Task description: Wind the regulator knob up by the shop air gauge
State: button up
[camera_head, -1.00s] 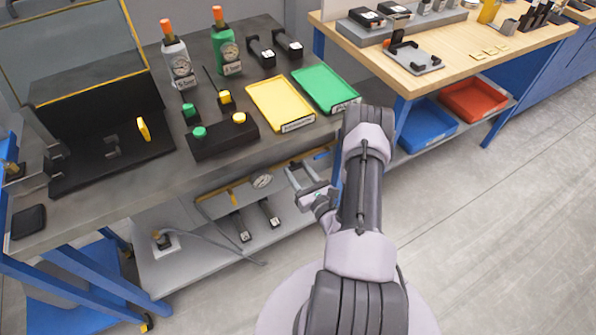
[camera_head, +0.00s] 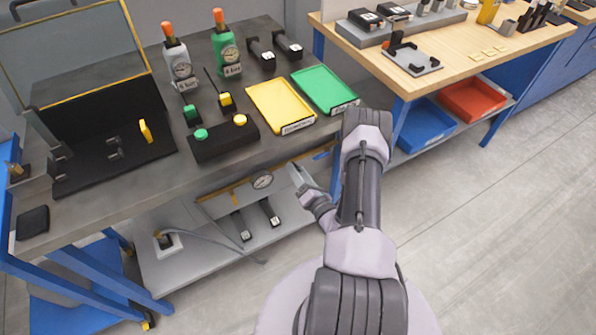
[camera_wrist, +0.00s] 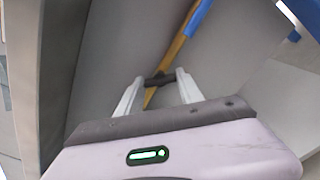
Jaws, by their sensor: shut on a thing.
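The shop air gauge (camera_head: 262,181) is a round white dial on the grey panel under the dark bench. My gripper (camera_head: 295,172) is just right of it, at the panel, with its fingers seen nearly edge-on. In the wrist view my gripper (camera_wrist: 158,84) has its two pale fingers closed on a small dark knob (camera_wrist: 158,79), which sits in front of a yellow and blue pipe (camera_wrist: 180,45). The knob is hidden behind my gripper in the head view. The dial reading is too small to tell.
The bench top (camera_head: 95,205) overhangs the panel. A yellow tray (camera_head: 283,106) and green tray (camera_head: 325,90) lie above. A bench leg stands close right of my gripper. The floor at right is clear.

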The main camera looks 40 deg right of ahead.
jog(key=m, duration=2.1)
jog(key=shift+r+m, duration=0.1)
jog(key=shift+m, duration=0.3)
dwell(0.3)
jog(key=o, duration=1.4)
jog(key=shift+w, duration=0.1)
